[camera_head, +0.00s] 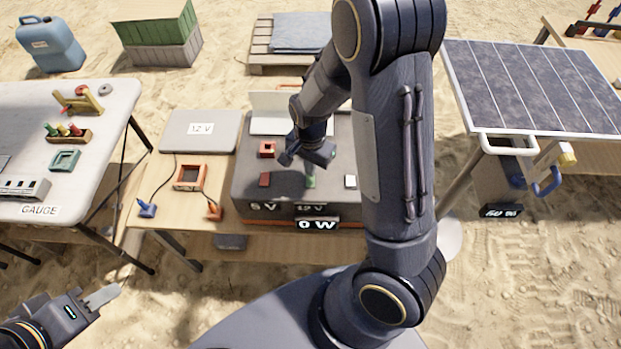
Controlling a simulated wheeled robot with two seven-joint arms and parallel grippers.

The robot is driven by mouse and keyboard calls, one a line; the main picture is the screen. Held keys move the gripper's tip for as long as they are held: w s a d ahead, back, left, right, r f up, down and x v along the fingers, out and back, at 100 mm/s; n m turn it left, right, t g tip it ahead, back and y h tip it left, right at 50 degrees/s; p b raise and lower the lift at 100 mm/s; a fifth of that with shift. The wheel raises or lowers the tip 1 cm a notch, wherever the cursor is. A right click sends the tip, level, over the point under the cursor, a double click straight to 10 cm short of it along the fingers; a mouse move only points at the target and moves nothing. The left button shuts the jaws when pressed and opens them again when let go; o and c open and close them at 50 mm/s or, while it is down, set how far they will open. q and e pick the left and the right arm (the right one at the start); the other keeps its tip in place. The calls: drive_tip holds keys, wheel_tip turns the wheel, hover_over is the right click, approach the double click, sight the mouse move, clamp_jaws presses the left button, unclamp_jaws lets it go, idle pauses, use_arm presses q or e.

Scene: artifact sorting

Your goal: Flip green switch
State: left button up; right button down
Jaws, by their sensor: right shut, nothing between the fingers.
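A dark grey control box (245,190) stands on the middle wooden table. A small green switch (310,180) stands on its top, near the middle. My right gripper (309,163) is shut and empty, directly above and behind the green switch. Its fingertips are small and partly hidden, so I cannot tell whether they touch the switch. A red switch (265,180) lies to the left on the box top and a white one (350,181) to the right. A display (317,224) on the front reads "0 W". My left gripper (104,297) is low at the left, away from the box, its finger gap unclear.
A grey "12 V" panel (200,131), an orange frame (188,177) and blue and orange plugs with cables lie left of the box. A white table (100,110) with small parts stands at left. A solar panel (540,85) stands at right. My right arm hides some of the box's right side.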

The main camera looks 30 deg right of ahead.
drive_tip(key=shift+f+b, duration=0.7)
drive_tip(key=shift+f, duration=0.2)
idle(0.4)
wheel_tip(320, 180, up, 7)
drive_tip(key=p, duration=0.6)
drive_tip(key=shift+r+p, duration=0.1)
drive_tip(key=shift+p, duration=0.2)
